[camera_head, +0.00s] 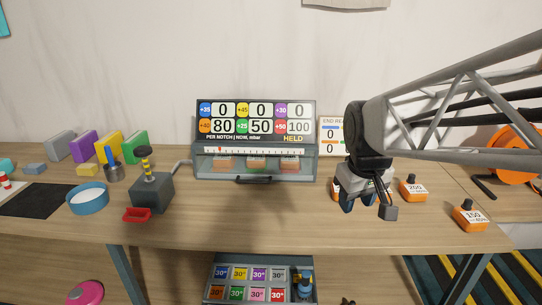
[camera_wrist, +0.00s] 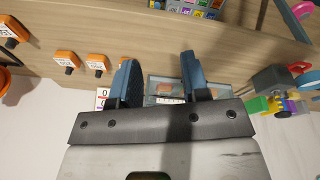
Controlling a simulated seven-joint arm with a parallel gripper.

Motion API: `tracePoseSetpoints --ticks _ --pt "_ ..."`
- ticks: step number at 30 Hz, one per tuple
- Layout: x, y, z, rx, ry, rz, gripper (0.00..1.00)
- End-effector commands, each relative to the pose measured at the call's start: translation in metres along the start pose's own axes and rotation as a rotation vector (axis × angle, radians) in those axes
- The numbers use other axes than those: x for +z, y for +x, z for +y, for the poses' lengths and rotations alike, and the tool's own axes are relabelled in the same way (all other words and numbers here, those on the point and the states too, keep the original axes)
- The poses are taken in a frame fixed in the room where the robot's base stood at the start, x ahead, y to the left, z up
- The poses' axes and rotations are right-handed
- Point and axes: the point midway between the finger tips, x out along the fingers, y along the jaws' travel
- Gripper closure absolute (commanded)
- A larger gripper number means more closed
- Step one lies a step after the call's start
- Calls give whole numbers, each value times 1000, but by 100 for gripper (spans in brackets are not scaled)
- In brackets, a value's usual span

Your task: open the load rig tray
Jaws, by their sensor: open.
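The load rig (camera_head: 256,122) is a dark box with a number display, standing at the back middle of the table. Its tray (camera_head: 225,174) sits low in the front, with reddish blocks visible behind its front and a black handle (camera_head: 253,180) on it. The tray appears shut. My gripper (camera_head: 366,205) is open and empty, above the table to the right of the rig and apart from the handle. In the wrist view the open fingers (camera_wrist: 160,62) show, with part of the rig (camera_wrist: 165,88) between and beyond them; the handle cannot be made out there.
Orange weights (camera_head: 411,189) stand to the right, some partly behind my gripper. A grey box with a striped lever (camera_head: 152,190) and a blue bowl (camera_head: 88,199) stand left. A lower tray of coloured blocks (camera_head: 258,280) is below the table. The table before the rig is clear.

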Motion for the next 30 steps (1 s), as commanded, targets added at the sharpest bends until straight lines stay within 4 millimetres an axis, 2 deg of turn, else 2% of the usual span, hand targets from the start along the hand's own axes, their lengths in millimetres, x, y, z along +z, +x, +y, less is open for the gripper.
tracePoseSetpoints --ticks 3,13,23,30 --pt "-34 6 2 -2 -67 -4 58" --pt "-124 26 3 -7 -260 -8 58" --pt "-212 60 -4 -12 -453 -12 58" --pt "-273 93 -15 -15 -593 -14 58"
